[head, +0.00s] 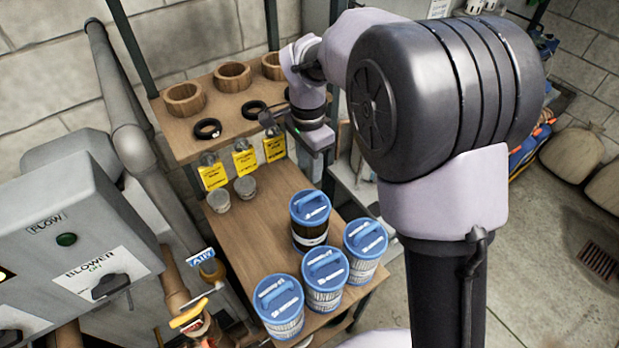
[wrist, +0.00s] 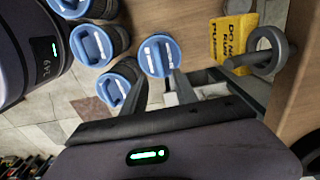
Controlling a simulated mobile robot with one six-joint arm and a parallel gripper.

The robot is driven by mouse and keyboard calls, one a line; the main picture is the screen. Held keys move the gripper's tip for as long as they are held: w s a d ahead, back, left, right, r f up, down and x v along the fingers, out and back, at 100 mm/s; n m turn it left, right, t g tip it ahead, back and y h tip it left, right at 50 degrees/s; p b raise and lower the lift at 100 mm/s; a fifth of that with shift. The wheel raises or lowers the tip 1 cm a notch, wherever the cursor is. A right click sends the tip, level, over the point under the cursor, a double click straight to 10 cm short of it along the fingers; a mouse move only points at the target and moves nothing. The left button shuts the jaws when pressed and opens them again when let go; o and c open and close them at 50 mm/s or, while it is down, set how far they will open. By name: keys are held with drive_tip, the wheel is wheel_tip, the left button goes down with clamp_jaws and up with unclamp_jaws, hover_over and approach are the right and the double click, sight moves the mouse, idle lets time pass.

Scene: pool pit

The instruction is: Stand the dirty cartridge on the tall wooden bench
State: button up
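The dirty cartridge (head: 309,230) has a blue lid and a dark brown body. It stands upright on the lower wooden board (head: 262,240), behind several cleaner white cartridges. In the wrist view I take the blue lid (wrist: 160,54) closest to the yellow tag to be its lid; its body is mostly hidden there. My gripper (head: 316,142) is above and behind the dirty cartridge, apart from it, near the raised wooden shelf (head: 225,110). In the wrist view its grey fingers seem spread, with nothing held. I cannot tell which wooden surface is the tall bench.
White pleated cartridges (head: 280,318) crowd the board's front. Two small grey cups (head: 245,187) stand at its back left. The shelf holds wooden rings (head: 232,76) and black rings (head: 208,129), with yellow tags (head: 245,160) below. A grey blower panel (head: 75,260) is left.

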drive_tip(key=s+d+r+n+t+y, duration=0.1)
drive_tip(key=s+d+r+n+t, duration=0.1)
drive_tip(key=s+d+r, duration=0.3)
drive_tip(key=s+d+r+n+t+y, duration=0.1)
drive_tip(key=s+d+r+n, duration=0.15)
drive_tip(key=s+r, duration=0.5)
drive_tip(key=s+d+n+t, duration=0.2)
drive_tip(key=s+d+t, duration=0.1)
drive_tip(key=s, duration=0.7)
drive_tip(key=shift+s+f, duration=0.15)
drive_tip(key=shift+s, duration=0.25)
